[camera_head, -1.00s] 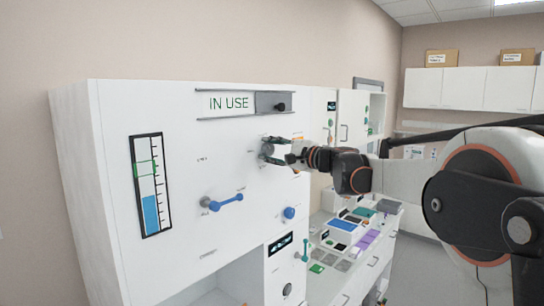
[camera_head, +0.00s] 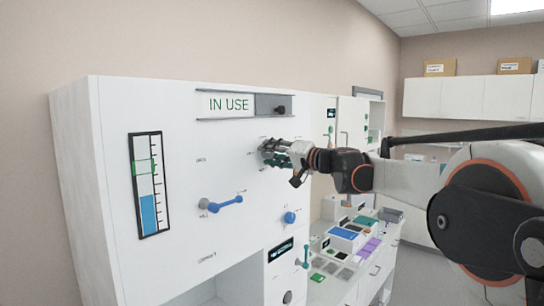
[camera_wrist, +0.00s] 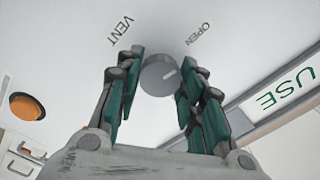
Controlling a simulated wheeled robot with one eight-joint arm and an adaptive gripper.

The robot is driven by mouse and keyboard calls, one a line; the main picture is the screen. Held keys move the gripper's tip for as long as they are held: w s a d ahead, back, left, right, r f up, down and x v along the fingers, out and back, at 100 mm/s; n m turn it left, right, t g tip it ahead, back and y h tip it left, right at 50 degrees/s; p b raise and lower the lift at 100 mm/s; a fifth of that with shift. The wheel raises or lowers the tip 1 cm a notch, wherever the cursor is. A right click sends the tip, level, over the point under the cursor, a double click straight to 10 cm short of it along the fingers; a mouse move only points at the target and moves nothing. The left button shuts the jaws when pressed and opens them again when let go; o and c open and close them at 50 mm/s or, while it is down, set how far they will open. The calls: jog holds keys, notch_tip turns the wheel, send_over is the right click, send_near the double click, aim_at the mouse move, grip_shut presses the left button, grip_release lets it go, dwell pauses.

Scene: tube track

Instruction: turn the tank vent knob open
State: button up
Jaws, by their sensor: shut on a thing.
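The tank vent knob (camera_wrist: 159,75) is a round grey dial on the white panel, between the labels VENT (camera_wrist: 124,32) and OPEN (camera_wrist: 200,33) in the wrist view. In the head view my gripper (camera_head: 273,153) is against the panel below the IN USE sign and mostly hides the knob.
The panel holds a level gauge (camera_head: 150,185) with blue fill, a blue lever (camera_head: 226,203), a blue knob (camera_head: 290,217) and the IN USE sign (camera_head: 229,104) with a slider (camera_head: 273,104). A bench (camera_head: 348,253) with trays and coloured pieces stands to the right.

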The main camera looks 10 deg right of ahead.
jog(key=shift+f+n, duration=0.1)
jog(key=shift+n, duration=0.5)
jog(key=o, duration=1.1)
jog(key=shift+c, duration=0.2)
jog(key=v, duration=1.2)
